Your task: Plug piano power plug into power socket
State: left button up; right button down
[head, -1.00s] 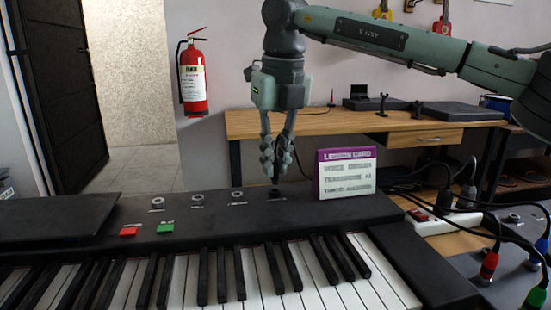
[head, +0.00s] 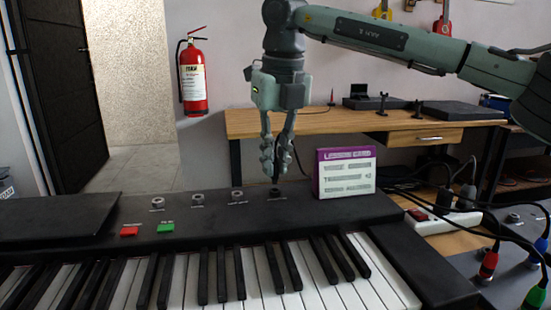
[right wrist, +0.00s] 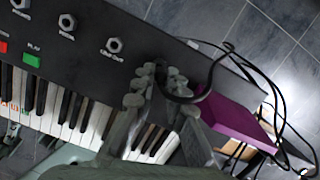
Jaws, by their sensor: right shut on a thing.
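My right gripper (head: 278,160) hangs fingers down over the back panel of the black piano (head: 330,208), right above the rightmost round jack (head: 277,193). Its fingers are shut on a dark plug (head: 275,180) whose tip is at or just above that jack; I cannot tell if it is inserted. In the right wrist view the gripper (right wrist: 162,80) hides most of the plug, and a black cable (right wrist: 222,60) loops from it to the right. A white power strip (head: 455,222) with a red switch lies right of the piano, holding black plugs (head: 466,196). My left gripper is out of view.
A purple and white lesson card box (head: 346,172) stands on the piano just right of my gripper. Black cables trail between box and strip. A wooden desk (head: 300,122) stands behind.

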jog(key=shift+f+b, duration=0.8)
jog(key=shift+f, duration=0.4)
dwell(0.5)
jog(key=c, duration=1.5)
grip_release()
jog(key=shift+o, duration=0.2)
jog(key=shift+r, duration=0.15)
